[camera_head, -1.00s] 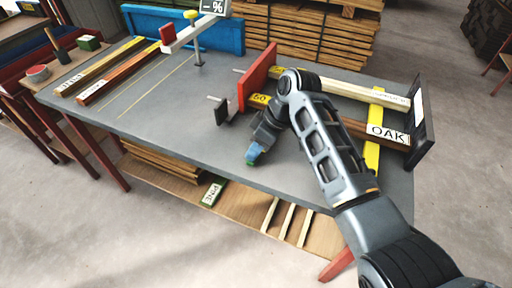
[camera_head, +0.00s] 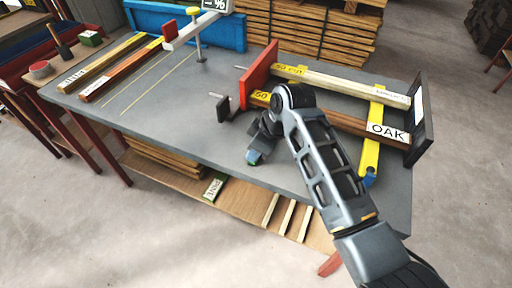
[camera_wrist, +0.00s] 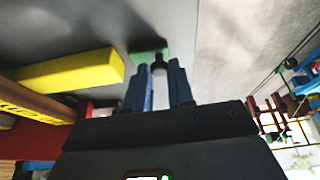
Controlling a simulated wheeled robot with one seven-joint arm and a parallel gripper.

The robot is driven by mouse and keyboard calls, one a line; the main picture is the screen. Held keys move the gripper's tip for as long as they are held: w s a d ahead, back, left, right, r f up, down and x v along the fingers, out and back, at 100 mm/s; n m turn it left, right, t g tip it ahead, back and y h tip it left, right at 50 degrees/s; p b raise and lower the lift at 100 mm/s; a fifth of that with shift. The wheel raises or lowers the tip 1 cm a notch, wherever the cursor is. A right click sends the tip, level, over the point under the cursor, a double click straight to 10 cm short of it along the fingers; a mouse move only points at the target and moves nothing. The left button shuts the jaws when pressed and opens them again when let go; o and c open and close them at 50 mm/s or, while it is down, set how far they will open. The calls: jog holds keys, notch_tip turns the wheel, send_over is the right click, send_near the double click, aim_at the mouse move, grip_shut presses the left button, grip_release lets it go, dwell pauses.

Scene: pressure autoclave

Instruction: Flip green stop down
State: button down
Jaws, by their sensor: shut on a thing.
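The green stop (camera_wrist: 148,57) shows in the wrist view as a small green piece at my fingertips, against the grey bench top. A dark rounded piece sits between the tips; I cannot tell whether it is part of the stop. My gripper (camera_wrist: 159,72) has two blue fingers shut on the stop. The stop's tilt is mostly hidden by the fingers.
The grey bench (camera_head: 160,110) carries a yellow bar with a blue end (camera_head: 370,176), an OAK-labelled beam (camera_head: 385,131), a red plate (camera_head: 258,75) and a black end plate (camera_head: 422,120). My forearm passes over the bench's right part. The bench's left middle is clear.

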jog(key=c, duration=1)
grip_release()
jog(key=v, duration=0.7)
jog(key=shift+d+r, duration=0.15)
jog(key=shift+r, duration=0.15)
